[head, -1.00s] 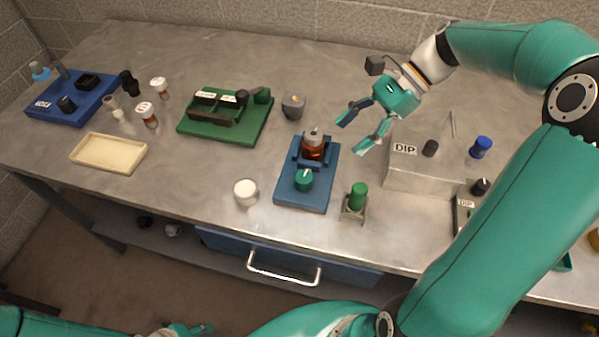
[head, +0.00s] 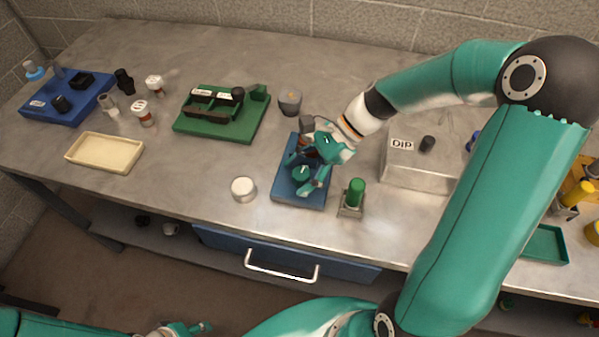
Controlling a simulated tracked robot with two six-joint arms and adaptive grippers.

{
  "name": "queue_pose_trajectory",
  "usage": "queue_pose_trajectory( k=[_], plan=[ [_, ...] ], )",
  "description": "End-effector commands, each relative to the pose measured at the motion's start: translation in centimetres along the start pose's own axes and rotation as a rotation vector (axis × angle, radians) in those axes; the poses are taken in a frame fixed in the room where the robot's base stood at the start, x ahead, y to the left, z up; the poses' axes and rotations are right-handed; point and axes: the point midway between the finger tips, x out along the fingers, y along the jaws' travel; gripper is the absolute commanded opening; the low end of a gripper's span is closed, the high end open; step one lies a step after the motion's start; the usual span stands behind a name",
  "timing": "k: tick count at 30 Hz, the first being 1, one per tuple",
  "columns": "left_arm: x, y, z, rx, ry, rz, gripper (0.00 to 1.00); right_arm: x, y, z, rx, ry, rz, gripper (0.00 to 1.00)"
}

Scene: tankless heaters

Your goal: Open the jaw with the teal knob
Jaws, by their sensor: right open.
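The teal knob (head: 301,173) stands on the front part of a blue jaw fixture (head: 290,192) on the metal bench. The amber bottle in the fixture's jaw is mostly hidden behind my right gripper. My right gripper (head: 305,177) is open, with its fingers low over the fixture, one on each side of the knob. I cannot tell whether the fingers touch the knob. My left gripper (head: 190,329) shows small at the bottom edge, below the bench and away from the fixture; its jaw state is unclear.
A white round lid (head: 243,189) lies left of the fixture. A green-capped vial in a stand (head: 354,195) is close on the right. A metal DIP box (head: 420,170) stands further right. A green fixture (head: 222,118) and a grey cup (head: 290,102) are behind.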

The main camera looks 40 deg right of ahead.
Motion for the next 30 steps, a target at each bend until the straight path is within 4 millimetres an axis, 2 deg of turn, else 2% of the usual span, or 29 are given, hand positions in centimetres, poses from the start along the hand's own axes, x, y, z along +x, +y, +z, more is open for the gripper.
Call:
queue_pose_trajectory(
  k=[4, 5, 15, 19, 24, 30],
  plan=[
    [0.0, 0.0, 0.0, 0.000, 0.000, 0.000, 0.40, 0.0, 0.0, 0.0, 0.000, 0.000, -0.001, 0.65],
    [0.0, 0.0, 0.0, 0.000, 0.000, 0.000, 0.40, 0.0, 0.0, 0.0, 0.000, 0.000, -0.001, 0.62],
    [0.0, 0.0, 0.0, 0.000, 0.000, 0.000, 0.40, -0.1, 0.0, -0.1, 0.001, 0.000, -0.001, 0.05],
    [-0.4, 0.1, 0.0, 0.000, 0.000, 0.000, 0.40, -0.2, 0.0, 0.1, -0.010, 0.000, 0.011, 0.05],
    [-1.8, 0.7, 0.0, 0.000, 0.000, 0.000, 0.40, -0.3, 0.0, 0.2, -0.078, -0.001, 0.082, 0.05],
    [-1.7, 0.6, 0.0, 0.000, 0.000, 0.000, 0.40, -0.1, 0.0, -0.1, -0.100, 0.000, 0.099, 0.05]
  ],
)
